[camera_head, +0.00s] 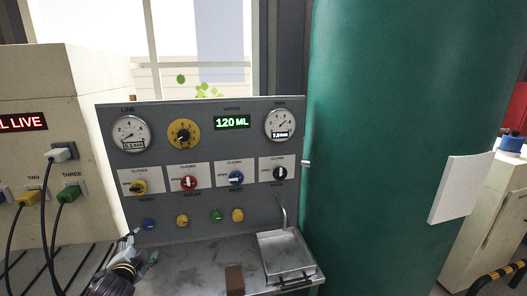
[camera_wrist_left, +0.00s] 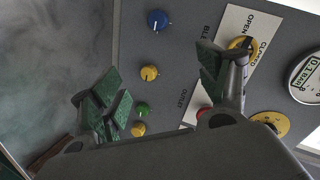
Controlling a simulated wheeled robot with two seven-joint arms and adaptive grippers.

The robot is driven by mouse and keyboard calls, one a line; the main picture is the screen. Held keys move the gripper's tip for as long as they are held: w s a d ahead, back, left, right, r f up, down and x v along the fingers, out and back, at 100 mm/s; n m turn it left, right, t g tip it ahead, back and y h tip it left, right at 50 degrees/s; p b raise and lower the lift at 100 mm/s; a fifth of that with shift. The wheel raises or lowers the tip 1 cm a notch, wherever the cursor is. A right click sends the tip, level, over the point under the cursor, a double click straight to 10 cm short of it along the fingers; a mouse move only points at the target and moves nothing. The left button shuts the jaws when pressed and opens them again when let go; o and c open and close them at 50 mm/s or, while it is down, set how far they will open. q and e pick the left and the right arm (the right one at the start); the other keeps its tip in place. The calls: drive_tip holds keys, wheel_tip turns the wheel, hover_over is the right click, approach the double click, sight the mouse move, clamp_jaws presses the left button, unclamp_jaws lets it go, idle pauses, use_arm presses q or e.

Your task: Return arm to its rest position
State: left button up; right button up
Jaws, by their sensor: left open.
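My left gripper (camera_head: 138,252) shows at the lower left of the head view, low in front of the grey control panel (camera_head: 212,149). In the left wrist view its two green-padded fingers (camera_wrist_left: 160,84) are spread wide with nothing between them. The finger on the right of that view overlaps the panel beside the yellow valve knob (camera_wrist_left: 240,46); I cannot tell whether they touch. A small blue knob (camera_wrist_left: 158,19) and a small yellow knob (camera_wrist_left: 149,73) show beyond the gap between the fingers. My right gripper is in neither view.
The panel has gauges, four-way labelled knobs and a 120 ML display (camera_head: 232,122). A sink (camera_head: 287,252) and a brown block (camera_head: 235,279) are on the counter below. A cabinet with plugged cables (camera_head: 62,152) stands left, a large green tank (camera_head: 385,130) right.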

use_arm(q)
drive_tip(key=s+d+f+n+g+h, duration=0.1)
drive_tip(key=s+d+f+n+g, duration=0.15)
drive_tip(key=s+d+f, duration=0.5)
drive_tip(key=s+d+f+n+g+h, duration=0.2)
drive_tip(key=s+d+f+g, duration=0.25)
drive_tip(key=s, duration=0.55)
drive_tip(key=s+d+f+n+g+h, duration=0.1)
drive_tip(key=s+d+f+n+g, duration=0.2)
drive_tip(key=s+d+f, duration=0.45)
drive_tip(key=s+a+f+g, duration=0.1)
drive_tip(key=s+a+f, duration=0.1)
drive_tip(key=f, duration=1.4)
drive_tip(key=s+a+f+g, duration=0.1)
drive_tip(key=s+f, duration=0.1)
drive_tip(key=f, duration=1.3)
drive_tip(key=s+a+f, duration=0.2)
drive_tip(key=s+f, duration=0.7)
drive_tip(key=s, duration=0.2)
drive_tip(key=s+a+f, duration=0.2)
drive_tip(key=s+f, duration=0.8)
drive_tip(key=s, duration=0.1)
drive_tip(key=shift+f+m+g, duration=0.3)
drive_tip(key=shift+m+g, duration=0.05)
drive_tip(key=shift+g, duration=0.05)
